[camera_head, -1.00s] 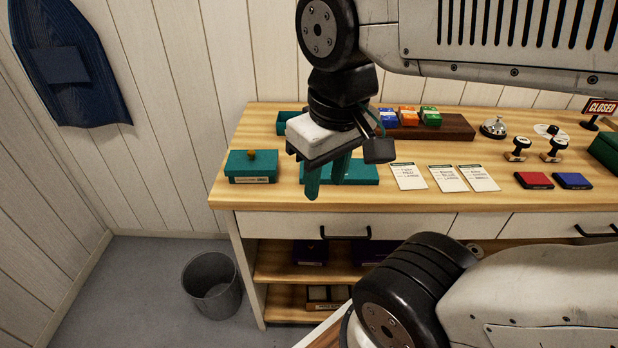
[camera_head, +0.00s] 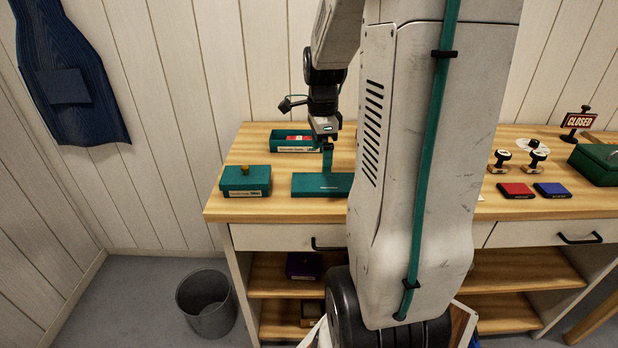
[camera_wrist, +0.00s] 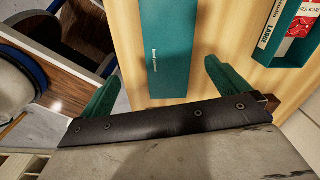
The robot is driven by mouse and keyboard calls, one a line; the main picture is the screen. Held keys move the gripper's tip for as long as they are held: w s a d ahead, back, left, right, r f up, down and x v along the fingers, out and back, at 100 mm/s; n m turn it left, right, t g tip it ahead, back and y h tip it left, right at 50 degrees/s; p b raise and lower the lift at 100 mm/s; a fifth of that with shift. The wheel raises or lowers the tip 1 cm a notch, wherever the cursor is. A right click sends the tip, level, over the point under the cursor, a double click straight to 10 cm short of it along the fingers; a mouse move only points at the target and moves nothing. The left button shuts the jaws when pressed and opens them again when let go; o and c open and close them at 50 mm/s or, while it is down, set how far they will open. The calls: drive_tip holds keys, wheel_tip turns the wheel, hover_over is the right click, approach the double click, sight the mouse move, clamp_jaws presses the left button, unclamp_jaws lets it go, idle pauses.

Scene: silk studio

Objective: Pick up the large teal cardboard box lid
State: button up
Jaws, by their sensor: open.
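The large teal lid (camera_head: 312,185) lies flat on the wooden desk near its front edge. My arm hides its right end. My gripper (camera_head: 327,160) points down at the lid's back side, with its teal fingers open and empty. In the wrist view the lid (camera_wrist: 165,40) appears between the two spread fingers (camera_wrist: 163,72), with small white print along it and a gap to each finger. How high the fingertips are above the desk is hard to tell.
An open teal box (camera_head: 292,140) with a red-and-white item inside stands behind the lid. A small teal box with a knob (camera_head: 245,180) stands to its left. A bin (camera_head: 207,303) stands on the floor.

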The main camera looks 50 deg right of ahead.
sight(328, 181)
drive_tip(key=d+f+m, duration=0.2)
drive_tip(key=shift+s+d, duration=0.2)
drive_tip(key=shift+d, duration=0.2)
wheel_tip(328, 181, down, 8)
drive_tip(key=shift+s+r, duration=0.1)
drive_tip(key=shift+r, duration=0.15)
drive_tip(key=c, duration=0.9)
